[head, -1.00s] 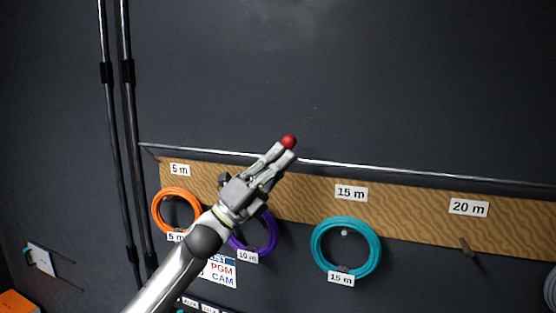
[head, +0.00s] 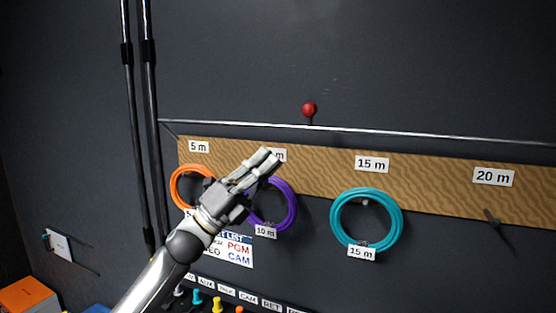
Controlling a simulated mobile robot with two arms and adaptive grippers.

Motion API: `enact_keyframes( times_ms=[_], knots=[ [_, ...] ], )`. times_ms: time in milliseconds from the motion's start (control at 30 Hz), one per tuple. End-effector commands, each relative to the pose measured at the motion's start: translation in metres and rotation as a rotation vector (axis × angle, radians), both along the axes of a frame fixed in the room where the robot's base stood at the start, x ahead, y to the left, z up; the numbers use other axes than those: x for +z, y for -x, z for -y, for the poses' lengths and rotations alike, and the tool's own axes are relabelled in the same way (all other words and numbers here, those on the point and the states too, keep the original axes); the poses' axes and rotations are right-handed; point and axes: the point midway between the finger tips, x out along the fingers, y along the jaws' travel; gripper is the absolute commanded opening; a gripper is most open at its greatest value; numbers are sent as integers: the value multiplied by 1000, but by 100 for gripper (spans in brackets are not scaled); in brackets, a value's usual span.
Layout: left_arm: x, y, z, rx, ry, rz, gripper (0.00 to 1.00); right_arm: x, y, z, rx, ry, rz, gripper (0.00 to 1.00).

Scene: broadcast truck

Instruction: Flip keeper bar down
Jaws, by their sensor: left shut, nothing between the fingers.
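The keeper bar (head: 420,136) is a thin, pale metal rod running along the top edge of the wooden cable board. A red ball knob (head: 309,109) stands up from it on a short dark stem. My left gripper (head: 268,157) is shut and empty. It is below and to the left of the knob, apart from it, in front of the board. It partly hides the purple cable coil (head: 286,205) and the label above that coil. My right gripper is not in view.
On the wooden board (head: 430,187) hang an orange coil (head: 184,172) and a teal coil (head: 339,226); the 20 m peg (head: 490,217) is bare. Dark vertical pipes (head: 150,130) run at left. Coloured connectors (head: 197,297) sit below. The wall above the bar is clear.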

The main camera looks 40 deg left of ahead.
Motion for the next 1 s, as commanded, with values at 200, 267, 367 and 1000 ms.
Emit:
enact_keyframes(
  times_ms=[200,267,367,1000],
  knots=[
    [-17,17,-8,0,0,-1,0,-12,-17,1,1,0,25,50],
    [-18,20,-8,0,0,0,0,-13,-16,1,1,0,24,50],
    [-18,21,-9,-1,-1,0,0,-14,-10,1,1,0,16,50],
    [-13,21,-9,-1,-1,1,0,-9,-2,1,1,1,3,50]
  ],
)
